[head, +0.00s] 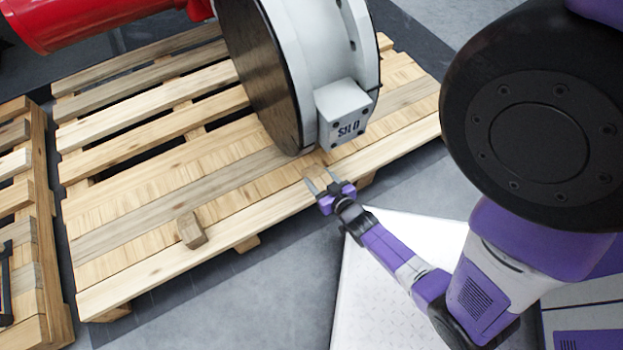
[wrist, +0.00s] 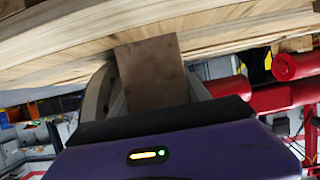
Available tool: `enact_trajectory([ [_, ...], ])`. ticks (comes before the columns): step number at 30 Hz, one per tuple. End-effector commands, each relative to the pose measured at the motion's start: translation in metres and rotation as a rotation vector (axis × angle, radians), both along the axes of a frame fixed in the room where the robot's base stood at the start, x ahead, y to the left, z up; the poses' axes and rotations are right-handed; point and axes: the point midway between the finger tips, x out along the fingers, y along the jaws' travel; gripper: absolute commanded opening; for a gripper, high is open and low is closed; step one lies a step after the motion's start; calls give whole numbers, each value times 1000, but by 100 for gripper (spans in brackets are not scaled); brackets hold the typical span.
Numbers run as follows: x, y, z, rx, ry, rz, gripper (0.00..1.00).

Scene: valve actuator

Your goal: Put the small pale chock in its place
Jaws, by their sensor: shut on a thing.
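My gripper (head: 322,183) is at the pallet's front edge, just below the round actuator (head: 345,45) and its grey "SILO" box (head: 343,115). In the wrist view, its fingers (wrist: 150,95) are shut on a wooden chock (wrist: 152,72), which looks brown in the shade there. In the head view the held chock is too small to make out clearly between the fingers. Whether it touches the pallet or the actuator cannot be told. Another wooden chock (head: 191,230) lies apart on the front slats, left of my gripper.
The actuator stands on a slatted wooden pallet (head: 130,215), with a red cylinder (head: 75,20) at the back left. A second pallet (head: 35,240) is at the far left. The front slats between the loose chock and the actuator are clear. A white plate (head: 375,300) lies on the floor.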

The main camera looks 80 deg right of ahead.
Motion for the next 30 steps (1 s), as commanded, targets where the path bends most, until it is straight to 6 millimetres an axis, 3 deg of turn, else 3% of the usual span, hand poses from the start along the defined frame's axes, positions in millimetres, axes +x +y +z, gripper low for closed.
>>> enact_trajectory([
  [6, 31, -36, -1, -4, -4, 1, 3],
  [9, 29, -35, -21, 1, 1, -2, 3],
  [17, 29, -35, -36, 0, 0, -1, 3],
  [24, 30, -35, -70, 0, -1, -1, 3],
  [30, 32, -38, -70, -1, 0, -1, 3],
])
